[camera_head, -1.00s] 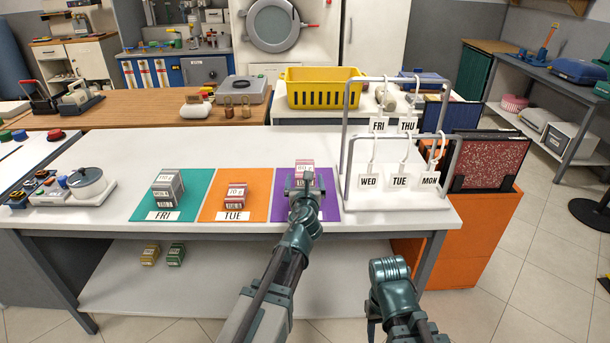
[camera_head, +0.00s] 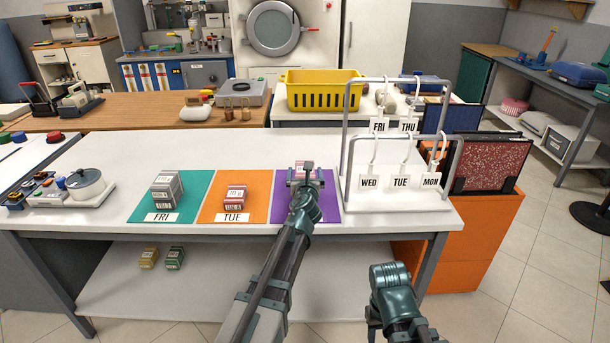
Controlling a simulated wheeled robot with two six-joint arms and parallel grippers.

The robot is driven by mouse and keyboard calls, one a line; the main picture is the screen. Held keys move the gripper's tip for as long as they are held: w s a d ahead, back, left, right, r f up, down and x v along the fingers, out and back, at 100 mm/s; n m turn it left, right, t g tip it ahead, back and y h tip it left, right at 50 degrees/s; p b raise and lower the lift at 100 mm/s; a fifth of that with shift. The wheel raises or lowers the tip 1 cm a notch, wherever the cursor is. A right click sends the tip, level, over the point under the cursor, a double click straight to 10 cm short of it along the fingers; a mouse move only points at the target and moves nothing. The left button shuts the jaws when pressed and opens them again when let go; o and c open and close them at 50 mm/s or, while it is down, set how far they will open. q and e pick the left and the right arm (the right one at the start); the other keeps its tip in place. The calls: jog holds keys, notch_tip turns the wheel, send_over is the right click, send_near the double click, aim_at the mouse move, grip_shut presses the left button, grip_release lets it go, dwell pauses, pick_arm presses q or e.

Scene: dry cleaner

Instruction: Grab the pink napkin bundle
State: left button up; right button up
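My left gripper (camera_head: 304,172) is over the purple mat (camera_head: 328,205) on the white counter, seen from behind. The light pink bundle on that mat is almost wholly hidden behind the gripper. I cannot tell whether the fingers are open or shut on it. A darker pink-red bundle (camera_head: 235,193) sits on the orange mat (camera_head: 214,212) marked TUE. A grey-white bundle (camera_head: 167,188) sits on the teal mat (camera_head: 196,185) marked FRI. My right arm is at the bottom right, below the counter's front edge, and its fingers are out of sight.
A white rack (camera_head: 395,187) with tagged hooks stands close to the right of the purple mat. A yellow basket (camera_head: 322,90) is behind. Two small boxes (camera_head: 148,258) lie on the lower shelf. The counter behind the mats is clear.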

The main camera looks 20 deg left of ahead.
pick_arm(q)
jog(key=c, duration=1.2)
